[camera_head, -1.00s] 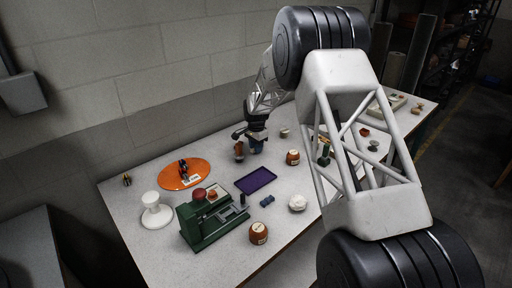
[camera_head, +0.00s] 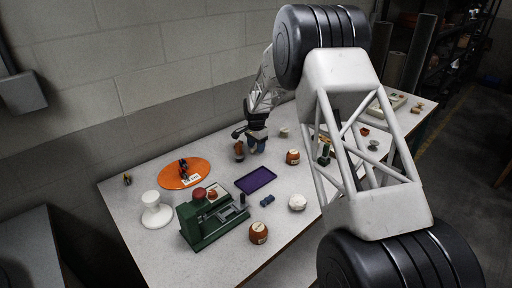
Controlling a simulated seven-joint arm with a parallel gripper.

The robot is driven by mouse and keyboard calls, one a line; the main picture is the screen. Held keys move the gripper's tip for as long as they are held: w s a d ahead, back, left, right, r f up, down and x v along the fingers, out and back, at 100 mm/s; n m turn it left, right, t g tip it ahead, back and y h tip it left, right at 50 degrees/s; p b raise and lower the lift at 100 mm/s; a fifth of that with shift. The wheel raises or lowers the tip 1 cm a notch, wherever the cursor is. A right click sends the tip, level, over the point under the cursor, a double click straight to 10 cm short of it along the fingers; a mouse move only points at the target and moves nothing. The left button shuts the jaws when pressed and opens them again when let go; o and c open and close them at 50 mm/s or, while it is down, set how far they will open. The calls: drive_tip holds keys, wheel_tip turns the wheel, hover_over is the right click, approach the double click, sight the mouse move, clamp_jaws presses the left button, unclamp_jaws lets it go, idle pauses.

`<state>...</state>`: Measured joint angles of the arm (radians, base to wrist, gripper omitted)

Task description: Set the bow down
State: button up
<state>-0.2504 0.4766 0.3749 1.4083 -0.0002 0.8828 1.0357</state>
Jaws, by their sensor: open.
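A small dark blue piece with a narrow middle (camera_head: 267,201), bow-like in shape, lies on the table in front of a purple tray (camera_head: 256,180). I cannot tell for certain that it is the bow. My gripper (camera_head: 248,148) is at the far side of the table, behind the tray, pointing down and open. It is low, close to the tabletop, and apart from the blue piece. A small orange-brown item and a blue patch show at its fingertips; I cannot tell what they are or whether they touch it.
A green press (camera_head: 212,228) stands at the front, with a white stand (camera_head: 156,211) to its left. An orange disc (camera_head: 186,173) carries a dark object. Two orange-brown jars (camera_head: 258,233) and a white lump (camera_head: 297,202) stand nearby. My arm hides part of the right side.

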wheel_tip(320, 180, up, 12)
drive_tip(key=shift+f, duration=0.15)
idle(0.5)
idle(0.4)
drive_tip(key=s+d+r+n, duration=0.1)
drive_tip(key=s+d+r, duration=0.45)
drive_tip(key=s, duration=0.45)
drive_tip(key=s+d+r+n+t, duration=0.1)
drive_tip(key=s+d+r+n, duration=0.1)
drive_tip(key=s+d+r, duration=0.6)
drive_tip(key=s+d+r+n, duration=0.1)
drive_tip(key=s+d+r, duration=0.3)
drive_tip(key=s, duration=0.7)
drive_tip(key=s+d+f+n, duration=0.1)
drive_tip(key=s+d+n, duration=0.1)
drive_tip(key=s, duration=1.5)
drive_tip(key=s+d+f+n+t, duration=0.1)
drive_tip(key=s+d, duration=0.3)
drive_tip(key=s, duration=1.3)
drive_tip(key=shift+d+f+n+t, duration=0.25)
drive_tip(key=shift+f+n+t, duration=0.1)
drive_tip(key=shift+n, duration=0.55)
